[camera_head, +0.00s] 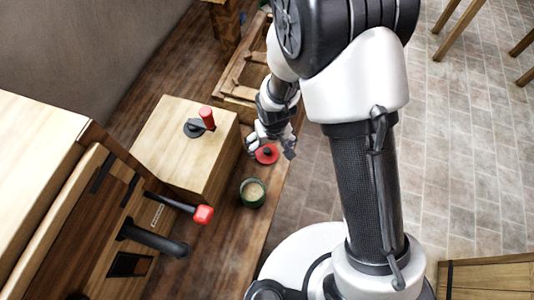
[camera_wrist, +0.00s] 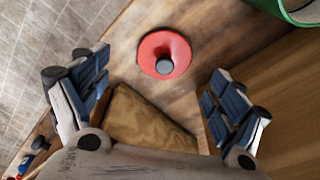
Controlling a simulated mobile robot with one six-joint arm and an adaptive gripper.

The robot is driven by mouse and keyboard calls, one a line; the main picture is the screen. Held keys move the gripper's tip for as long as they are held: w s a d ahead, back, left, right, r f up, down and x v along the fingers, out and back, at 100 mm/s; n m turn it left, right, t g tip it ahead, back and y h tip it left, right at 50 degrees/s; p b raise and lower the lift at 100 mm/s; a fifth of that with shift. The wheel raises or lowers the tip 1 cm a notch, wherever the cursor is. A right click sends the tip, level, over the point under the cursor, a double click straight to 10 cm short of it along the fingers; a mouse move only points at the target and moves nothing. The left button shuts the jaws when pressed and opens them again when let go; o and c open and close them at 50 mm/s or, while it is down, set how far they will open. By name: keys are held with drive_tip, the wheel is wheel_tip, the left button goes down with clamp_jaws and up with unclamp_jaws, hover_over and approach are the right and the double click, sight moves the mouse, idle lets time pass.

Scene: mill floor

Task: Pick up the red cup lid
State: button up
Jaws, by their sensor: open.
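The red cup lid (camera_head: 267,154) is round with a dark knob at its centre. It lies flat on the brown wooden surface, and in the wrist view the lid (camera_wrist: 153,48) shows whole. My gripper (camera_head: 270,143) is at the lid in the head view, partly covering it. In the wrist view the gripper (camera_wrist: 152,80) has its two fingers spread wide, with nothing between them touching the lid. The lid appears just beyond the fingertips, between their lines. I cannot tell the exact height above it.
A green cup (camera_head: 253,193) with pale contents stands near the lid; its rim (camera_wrist: 292,14) shows at the wrist view's upper right. A pale wooden block (camera_head: 172,140) with a red-handled lever (camera_head: 207,117) stands left. A red-tipped lever (camera_head: 203,214) juts out nearer. Tiled floor lies right.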

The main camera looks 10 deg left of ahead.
sight(267, 150)
drive_tip(key=f, duration=0.2)
drive_tip(key=a+f+b, duration=0.1)
drive_tip(key=w+f+b, duration=0.1)
drive_tip(key=f, duration=0.1)
drive_tip(key=shift+a+f, duration=0.15)
drive_tip(key=shift+f, duration=0.2)
drive_tip(key=shift+s+r, duration=0.1)
drive_tip(key=shift+c, duration=0.5)
drive_tip(key=c, duration=1.1)
